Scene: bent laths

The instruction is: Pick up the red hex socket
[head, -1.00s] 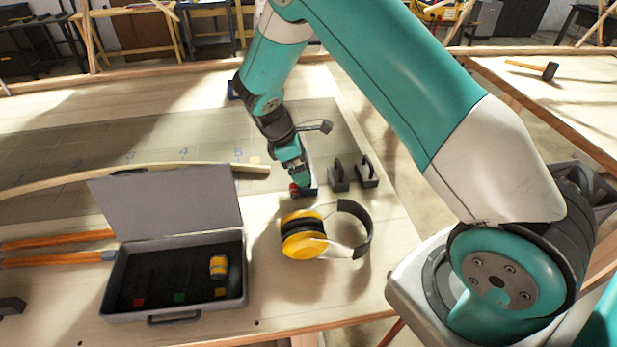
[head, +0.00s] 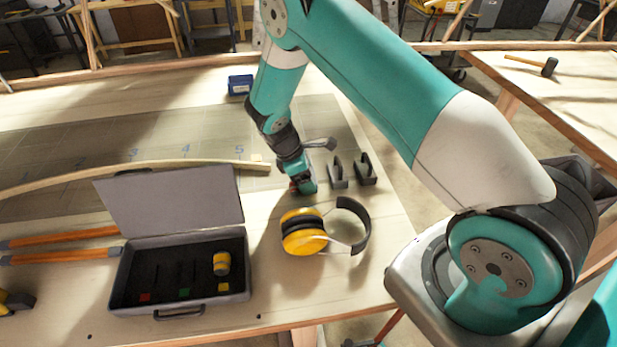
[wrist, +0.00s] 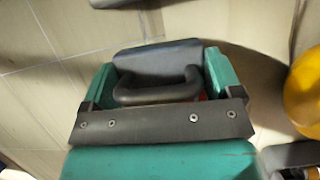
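My gripper (head: 303,188) is low over the table, just behind the yellow ear defenders. In the wrist view its two green fingers (wrist: 160,85) stand wide apart, so it looks open. A dark block with a loop handle shows between them (wrist: 160,88). A small sliver of the red hex socket (wrist: 203,97) shows beside this block, near the right finger; the rest is hidden behind my gripper's dark bar. In the head view only a trace of red shows at the fingertips. I cannot tell whether the fingers touch the socket.
An open grey case (head: 240,297) holds a yellow socket (head: 221,264) and has red, green and yellow marks. Yellow ear defenders (head: 303,238) lie close in front of my gripper. Two dark clamp-like blocks (head: 365,172) stand right of it. A bent lath (head: 130,171) lies left.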

